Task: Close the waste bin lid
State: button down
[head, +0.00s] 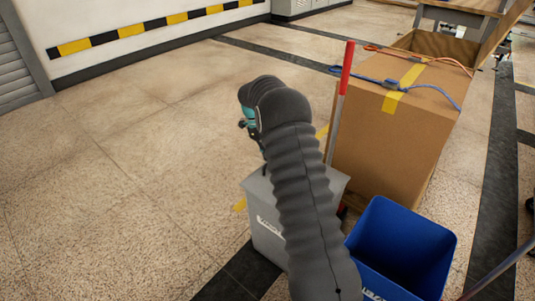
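A grey bin (268,234) with a white label on its front stands on the floor at the centre, largely behind my arm. Its top looks light grey and flat where it shows, but my arm covers most of it, so I cannot tell how its lid lies. A blue bin (412,243) stands to its right, open at the top, with no lid seen on it. My gripper (246,126) is mostly hidden by my own wrist, above and to the left of the grey bin. Its fingers are too small and covered to tell open from shut.
A tall cardboard box (385,145) with yellow tape and blue and orange cords on top stands behind the bins. A red-and-white pole (342,95) rises upright beside it. A striped wall (150,25) is at the back left. The tiled floor on the left is clear.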

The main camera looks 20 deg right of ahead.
jog(key=shift+r, duration=0.1)
jog(key=shift+r+p, duration=0.3)
jog(key=shift+r, duration=0.05)
jog(key=w+a+r+p, duration=0.3)
jog(key=w+a, duration=0.2)
jog(key=w, duration=0.4)
jog(key=shift+a+r, duration=0.2)
jog(key=shift+a, duration=0.2)
